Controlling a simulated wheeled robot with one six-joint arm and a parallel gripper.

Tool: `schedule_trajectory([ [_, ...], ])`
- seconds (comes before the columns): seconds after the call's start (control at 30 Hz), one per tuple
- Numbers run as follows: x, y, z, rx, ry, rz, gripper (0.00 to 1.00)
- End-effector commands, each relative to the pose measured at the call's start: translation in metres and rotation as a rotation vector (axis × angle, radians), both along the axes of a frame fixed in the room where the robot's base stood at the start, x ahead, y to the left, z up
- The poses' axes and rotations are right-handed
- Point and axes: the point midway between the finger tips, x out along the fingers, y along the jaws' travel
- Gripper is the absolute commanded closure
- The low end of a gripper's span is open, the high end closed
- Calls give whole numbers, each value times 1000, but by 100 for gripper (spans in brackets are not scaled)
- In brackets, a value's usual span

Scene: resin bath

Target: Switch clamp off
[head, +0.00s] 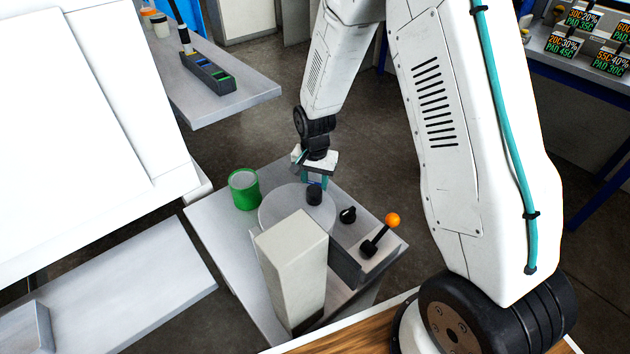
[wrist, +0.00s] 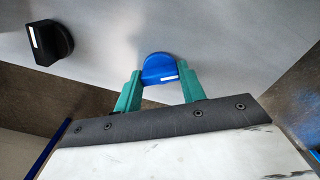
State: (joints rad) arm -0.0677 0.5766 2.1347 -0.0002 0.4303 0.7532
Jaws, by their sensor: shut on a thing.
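My gripper (head: 314,181) is at the far side of the grey machine table in the head view, just behind a round plate. In the wrist view its two teal fingers (wrist: 160,84) are closed on the sides of a blue rounded knob (wrist: 158,68) with a white mark line. The knob sits on a pale grey surface (wrist: 225,35). A black knob (wrist: 50,42) with a white mark is to the upper left, apart from the fingers. The blue knob is hidden in the head view. No label naming the clamp is readable.
On the grey table (head: 215,220) stand a green can (head: 243,190), a round plate (head: 275,208) with a dark cylinder (head: 314,195), a beige block (head: 292,260), a black knob (head: 347,214) and an orange-ball lever (head: 392,220). A side table (head: 250,92) holds a dark rack (head: 208,75).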

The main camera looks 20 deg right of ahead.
Motion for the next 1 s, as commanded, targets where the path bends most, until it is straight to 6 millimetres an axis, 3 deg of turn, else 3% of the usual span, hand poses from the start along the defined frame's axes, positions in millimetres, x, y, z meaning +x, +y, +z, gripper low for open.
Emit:
schedule_trajectory([
  [1.0, 1, 0, 1, 0, -1, 830, 83],
])
